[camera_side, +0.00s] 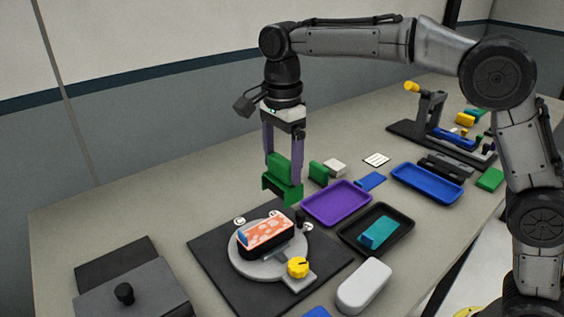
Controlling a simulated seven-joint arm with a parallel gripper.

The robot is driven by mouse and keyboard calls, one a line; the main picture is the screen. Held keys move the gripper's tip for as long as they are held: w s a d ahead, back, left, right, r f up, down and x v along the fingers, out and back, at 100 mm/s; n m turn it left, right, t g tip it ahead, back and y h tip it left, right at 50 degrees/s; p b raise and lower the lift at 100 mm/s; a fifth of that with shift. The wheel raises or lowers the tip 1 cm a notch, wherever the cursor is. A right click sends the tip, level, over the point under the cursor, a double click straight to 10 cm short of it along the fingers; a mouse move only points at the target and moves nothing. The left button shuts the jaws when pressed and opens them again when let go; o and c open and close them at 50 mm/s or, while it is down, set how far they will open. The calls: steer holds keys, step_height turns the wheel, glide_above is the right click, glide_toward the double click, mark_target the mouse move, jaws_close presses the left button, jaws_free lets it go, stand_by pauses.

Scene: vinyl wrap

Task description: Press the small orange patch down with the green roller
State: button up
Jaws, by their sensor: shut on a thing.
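My gripper (284,176), with two purple fingers, points down and is shut on a green tool (282,190). The tool has a wide lower edge; I cannot make out a turning roll on it. It hangs in the air above and a little behind a dark block on the round grey turntable (240,264). The block's top carries an orange-and-white patterned covering (266,229), with a blue part at its left end. I cannot pick out a separate small orange patch from this pattern. A gap shows between tool and block.
A yellow knob (298,267) sits at the turntable's front right. The turntable stands on a black mat (215,258). Purple (337,202), black (347,241) and blue (428,181) trays lie to the right. A white rounded block (364,285) is in front. A dark box (130,295) stands left.

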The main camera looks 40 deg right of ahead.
mark_target(279, 194)
steer(key=shift+f, duration=3.4)
steer(key=shift+a+f, duration=0.1)
steer(key=shift+f, duration=0.1)
steer(key=shift+a, duration=0.3)
steer(key=shift+c, duration=0.6)
steer(key=shift+a+f, duration=0.1)
steer(key=shift+a, duration=2.65)
steer(key=shift+d, duration=3.15)
steer(key=shift+r, duration=4.25)
